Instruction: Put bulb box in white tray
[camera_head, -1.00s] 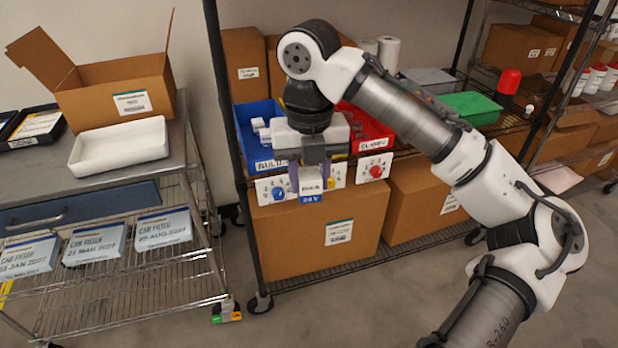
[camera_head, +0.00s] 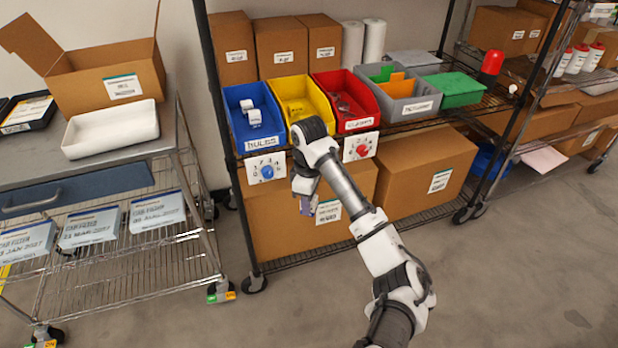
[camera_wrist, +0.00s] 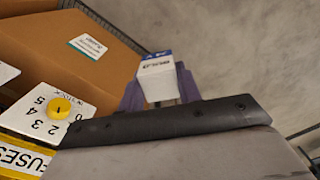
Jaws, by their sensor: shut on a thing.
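In the wrist view, my gripper (camera_wrist: 158,92) is shut on a small white bulb box (camera_wrist: 157,78) with a blue end, held between two purple fingers. In the head view, my gripper (camera_head: 308,203) hangs in front of the large cardboard box under the shelf, and the bulb box there is mostly hidden. The white tray (camera_head: 110,143) is empty on the metal cart at the left, well away from my gripper. The blue bin (camera_head: 243,135), labelled for bulbs, holds more small white boxes on the shelf behind my arm.
A yellow bin (camera_head: 300,92), red bin (camera_head: 346,92) and grey bin (camera_head: 411,103) stand beside the blue one. An open cardboard box (camera_head: 110,85) stands behind the tray. A shelf post (camera_head: 222,120) stands between bins and cart. Floor in front is clear.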

